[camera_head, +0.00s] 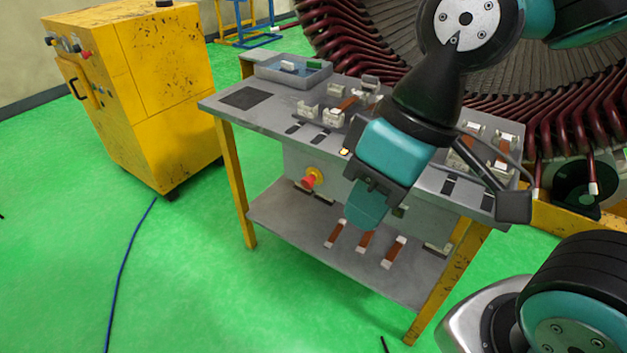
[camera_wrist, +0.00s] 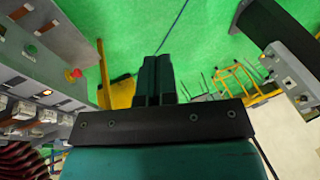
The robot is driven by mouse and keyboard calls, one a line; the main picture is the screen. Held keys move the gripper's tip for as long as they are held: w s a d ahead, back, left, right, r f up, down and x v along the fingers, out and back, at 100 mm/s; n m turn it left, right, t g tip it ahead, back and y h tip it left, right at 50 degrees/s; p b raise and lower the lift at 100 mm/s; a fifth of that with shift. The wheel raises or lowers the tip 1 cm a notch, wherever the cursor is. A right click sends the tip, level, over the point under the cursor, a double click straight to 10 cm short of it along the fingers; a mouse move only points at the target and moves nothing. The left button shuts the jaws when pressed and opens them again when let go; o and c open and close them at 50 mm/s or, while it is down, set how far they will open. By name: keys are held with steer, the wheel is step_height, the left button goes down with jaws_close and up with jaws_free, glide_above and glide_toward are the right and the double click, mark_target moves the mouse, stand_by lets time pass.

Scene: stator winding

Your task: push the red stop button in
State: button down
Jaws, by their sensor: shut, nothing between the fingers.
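The red stop button (camera_head: 308,182) is a round red knob on a yellow base, on the front panel of the grey workbench (camera_head: 222,104). My gripper (camera_head: 362,222) is in front of the bench panel in the head view, to the right of the button and a little lower, apart from it in the picture. In the wrist view the shut, empty fingers (camera_wrist: 156,62) point up the picture, and the red button (camera_wrist: 73,75) shows to their left. I cannot tell how far the fingertips are from the panel.
A yellow cabinet (camera_head: 165,90) stands at the left. The large stator (camera_head: 350,45) with dark red coils is behind the bench. Several copper-coloured bars (camera_head: 363,241) lie on the lower shelf. A blue cable (camera_head: 124,275) runs over the green floor, which is otherwise clear at the front left.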

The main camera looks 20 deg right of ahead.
mark_target(303, 186)
steer(key=shift+f, duration=0.1)
steer(key=w+f+t+h+b, duration=0.3)
steer(key=w+f+b, duration=0.9)
steer(key=w+b, duration=0.3)
steer(key=w+f+m+t+h+b, duration=0.1)
steer(key=w+f+t+h+b, duration=0.2)
steer(key=w+f+b, duration=0.9)
steer(key=w+t+b, duration=0.1)
steer(key=w+b, duration=0.2)
steer(key=b, duration=0.6)
steer(key=shift+w+d+f, duration=0.15)
steer(key=shift+w+f, duration=0.1)
steer(key=shift+f, duration=0.05)
steer(key=w+d+f+b, duration=0.1)
steer(key=w+f+b, duration=0.1)
steer(key=w+d+f+b, duration=0.2)
steer(key=w+f, duration=0.1)
steer(key=w+d+f+b, duration=0.2)
steer(key=w+f, duration=0.1)
